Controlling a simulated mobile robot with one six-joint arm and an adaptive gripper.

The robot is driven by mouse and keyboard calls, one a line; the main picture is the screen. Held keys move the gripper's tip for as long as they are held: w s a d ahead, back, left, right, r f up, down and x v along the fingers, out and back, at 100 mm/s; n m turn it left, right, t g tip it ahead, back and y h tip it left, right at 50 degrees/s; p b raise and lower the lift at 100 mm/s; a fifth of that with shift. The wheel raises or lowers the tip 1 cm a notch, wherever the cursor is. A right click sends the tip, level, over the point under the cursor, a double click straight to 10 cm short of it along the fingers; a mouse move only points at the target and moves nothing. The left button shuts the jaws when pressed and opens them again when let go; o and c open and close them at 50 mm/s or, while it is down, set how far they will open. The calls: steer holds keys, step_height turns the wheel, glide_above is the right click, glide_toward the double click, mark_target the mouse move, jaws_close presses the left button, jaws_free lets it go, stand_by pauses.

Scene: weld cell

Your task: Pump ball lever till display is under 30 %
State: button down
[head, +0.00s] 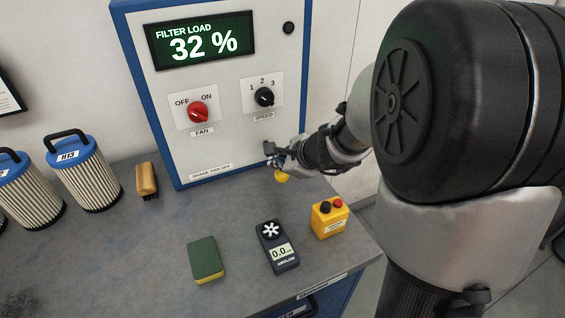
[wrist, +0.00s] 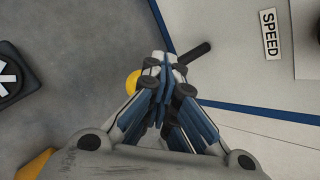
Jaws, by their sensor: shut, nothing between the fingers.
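The display (head: 199,40) on the cabinet reads FILTER LOAD 32 %. The yellow ball (head: 281,177) of the lever shows just below my gripper (head: 276,160), low in front of the cabinet. In the wrist view, my gripper (wrist: 165,62) is shut and empty. The ball (wrist: 133,82) peeks out to the left of the fingers, partly hidden by them. A dark rod (wrist: 195,52) reaches from behind the fingertips toward the panel. The fingers overlap the lever in view; I cannot tell whether they touch it.
The cabinet (head: 157,98) carries a red FAN knob (head: 198,112) and a black SPEED knob (head: 264,97). On the bench lie a green-yellow sponge (head: 205,260), an airflow meter (head: 277,247), a yellow button box (head: 329,217), a brush (head: 146,180) and filters (head: 84,172).

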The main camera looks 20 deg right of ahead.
steer(key=shift+f+b, duration=0.4)
steer(key=shift+f, duration=0.1)
steer(key=shift+r, duration=0.1)
stand_by(0.7)
steer(key=shift+r+p, duration=2.3)
steer(key=shift+r, duration=0.3)
step_height(320, 180, up, 5)
steer(key=p, duration=0.4)
